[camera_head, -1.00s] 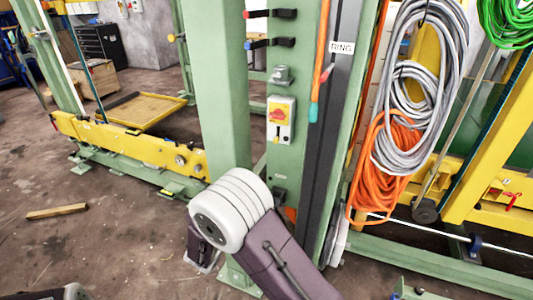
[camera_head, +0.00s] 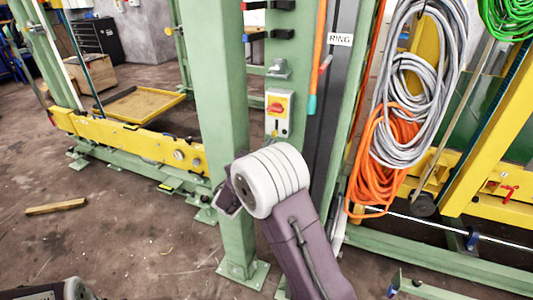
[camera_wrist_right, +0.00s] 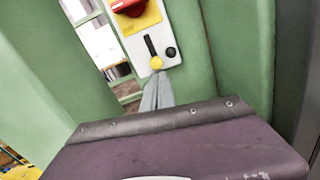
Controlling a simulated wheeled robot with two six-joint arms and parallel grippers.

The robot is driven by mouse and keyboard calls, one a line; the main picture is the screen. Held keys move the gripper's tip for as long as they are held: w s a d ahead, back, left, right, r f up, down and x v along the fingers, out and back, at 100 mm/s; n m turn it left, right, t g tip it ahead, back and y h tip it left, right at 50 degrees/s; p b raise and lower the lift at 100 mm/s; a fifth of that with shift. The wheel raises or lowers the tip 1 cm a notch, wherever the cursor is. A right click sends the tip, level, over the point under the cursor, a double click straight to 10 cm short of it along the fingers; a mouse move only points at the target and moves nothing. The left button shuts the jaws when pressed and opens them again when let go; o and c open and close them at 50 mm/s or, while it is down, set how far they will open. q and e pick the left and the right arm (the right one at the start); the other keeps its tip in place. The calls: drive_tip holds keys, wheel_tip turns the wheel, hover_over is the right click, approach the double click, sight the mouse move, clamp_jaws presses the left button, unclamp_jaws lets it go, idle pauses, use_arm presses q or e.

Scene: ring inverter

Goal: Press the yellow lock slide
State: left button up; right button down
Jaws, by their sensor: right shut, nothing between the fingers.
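The control box (camera_head: 279,115) is on the green upright. It has a red switch on a yellow plate, and both show in the right wrist view, where the red switch (camera_wrist_right: 128,8) is cut by the top edge. Below it, the yellow lock slide (camera_wrist_right: 157,63) is a small round knob at the lower end of a black slot. My right gripper (camera_wrist_right: 161,78) is shut and empty, its grey fingertips just below the yellow knob. I cannot tell whether they touch it. My left gripper is out of view.
A black round button (camera_wrist_right: 171,52) sits right of the slide. Green posts (camera_head: 215,90) flank the box. Orange (camera_head: 381,150) and grey cable coils (camera_head: 410,100) hang at the right. A wooden piece (camera_head: 56,206) lies on the open floor at left.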

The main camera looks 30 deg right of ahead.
drive_tip(key=shift+r, duration=0.1)
